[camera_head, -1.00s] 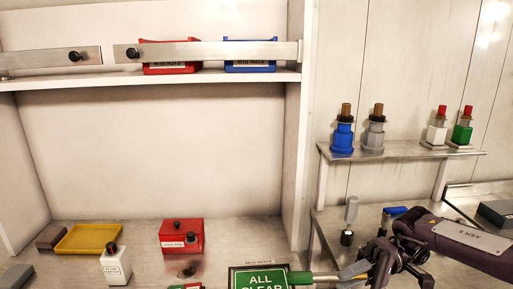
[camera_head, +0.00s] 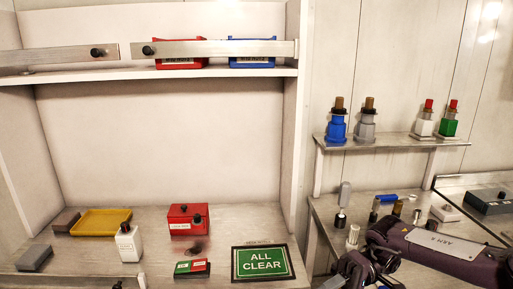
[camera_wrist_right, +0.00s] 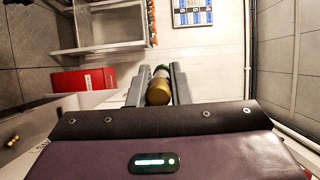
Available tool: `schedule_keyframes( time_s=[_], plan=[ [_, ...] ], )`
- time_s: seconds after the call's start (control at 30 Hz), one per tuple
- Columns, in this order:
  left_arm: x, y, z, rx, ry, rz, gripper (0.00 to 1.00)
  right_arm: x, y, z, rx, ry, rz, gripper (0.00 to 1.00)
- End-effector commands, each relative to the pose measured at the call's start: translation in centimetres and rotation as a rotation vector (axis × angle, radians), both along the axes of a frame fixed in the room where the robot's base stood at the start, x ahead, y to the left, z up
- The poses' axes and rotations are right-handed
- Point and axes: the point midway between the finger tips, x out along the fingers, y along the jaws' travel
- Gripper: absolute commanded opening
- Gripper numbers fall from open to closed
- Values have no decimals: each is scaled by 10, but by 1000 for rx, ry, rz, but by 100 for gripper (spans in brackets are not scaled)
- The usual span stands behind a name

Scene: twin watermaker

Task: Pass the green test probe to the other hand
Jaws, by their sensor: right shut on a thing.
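My right gripper (camera_wrist_right: 157,88) shows in the right wrist view, its two grey fingers shut on the green test probe (camera_wrist_right: 158,92). The probe's brass-coloured round end faces the camera, with a darker greenish part beyond it. Much of its length is hidden by the end and fingers. In the head view, my right wrist is at the bottom right edge, and the fingers and probe are cut off below the picture. My left gripper cannot be made out in either view.
A green ALL CLEAR sign (camera_head: 263,262) lies on the bench, near a red box (camera_head: 187,219), a white bottle (camera_head: 129,243) and a yellow tray (camera_head: 101,222). Several fittings stand on the right bench. A small shelf (camera_head: 390,143) above it holds blue, grey, white and green fittings.

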Motion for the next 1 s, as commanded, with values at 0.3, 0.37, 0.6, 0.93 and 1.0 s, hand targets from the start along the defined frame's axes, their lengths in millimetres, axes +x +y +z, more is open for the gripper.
schedule_keyframes(
  time_s=[0.3,0.37,0.6,0.93,1.0],
  plan=[
    [0,0,0,0,-2,0,36,-57,51,-62,7,6,92,0],
    [-2,0,0,-1,2,0,36,-72,65,-75,9,8,102,0],
    [-4,0,0,0,4,0,36,-137,131,-108,11,8,66,0],
    [-4,0,0,0,5,1,36,-186,211,-94,8,10,-238,0],
    [-4,0,0,0,5,1,36,-187,221,-85,6,10,-342,0]
  ],
)
